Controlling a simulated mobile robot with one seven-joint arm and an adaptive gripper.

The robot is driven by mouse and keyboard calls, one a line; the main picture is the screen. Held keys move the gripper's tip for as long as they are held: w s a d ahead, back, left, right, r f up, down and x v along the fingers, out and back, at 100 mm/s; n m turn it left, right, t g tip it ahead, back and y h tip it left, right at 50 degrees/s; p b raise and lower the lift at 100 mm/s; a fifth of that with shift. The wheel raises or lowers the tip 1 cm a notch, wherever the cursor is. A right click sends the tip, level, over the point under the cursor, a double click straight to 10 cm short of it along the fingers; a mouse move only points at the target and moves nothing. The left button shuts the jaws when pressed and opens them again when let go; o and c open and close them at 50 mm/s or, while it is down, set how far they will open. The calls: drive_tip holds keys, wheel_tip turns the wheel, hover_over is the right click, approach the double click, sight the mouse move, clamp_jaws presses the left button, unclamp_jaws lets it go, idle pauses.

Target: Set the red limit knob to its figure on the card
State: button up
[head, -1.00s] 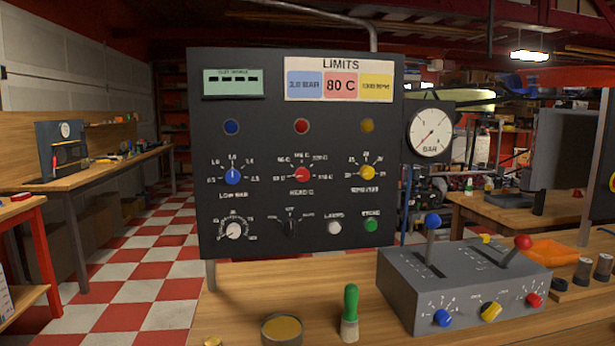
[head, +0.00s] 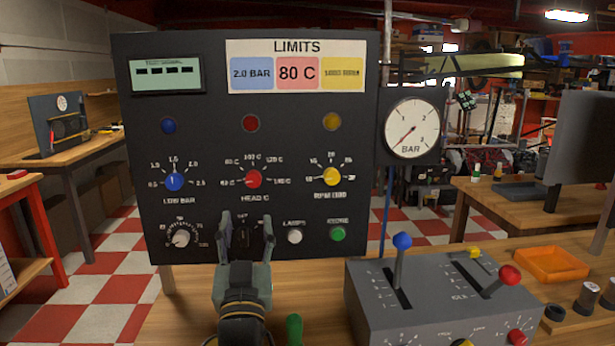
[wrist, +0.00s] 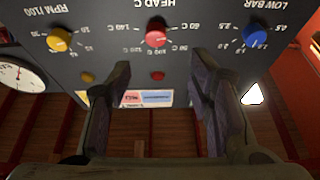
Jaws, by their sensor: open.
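The red limit knob (head: 254,179) is on the dark panel above the HEAD C label, with marks from about 60 C to 140 C around it. Its pale pointer line aims left, at the lowest mark, which looks like 60 C. The LIMITS card (head: 296,47) at the panel's top shows 80 C on its red field (head: 297,73). My gripper (head: 240,222) is open and empty, below the red knob and in front of the panel's lower row. In the wrist view, which is upside down, the red knob (wrist: 156,36) shows beyond the gap between the open fingers (wrist: 162,80).
A blue knob (head: 174,181) and a yellow knob (head: 332,176) flank the red one. A black selector (head: 242,236) is partly hidden behind my fingers. A grey lever box (head: 430,300) stands at right, and a green-handled brush (head: 294,330) is near the front.

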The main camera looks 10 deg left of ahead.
sight(253, 182)
drive_tip(key=p+x, duration=0.1)
drive_tip(key=x, duration=0.2)
drive_tip(key=p+x, duration=0.1)
drive_tip(key=x, duration=0.2)
drive_tip(key=p+x, duration=0.2)
drive_tip(key=x, duration=0.1)
drive_tip(key=shift+w+d, duration=0.2)
drive_tip(key=shift+w, duration=0.25)
drive_tip(key=shift+w+a+r, duration=0.15)
drive_tip(key=shift+w, duration=0.4)
drive_tip(key=shift+c, duration=0.4)
clamp_jaws()
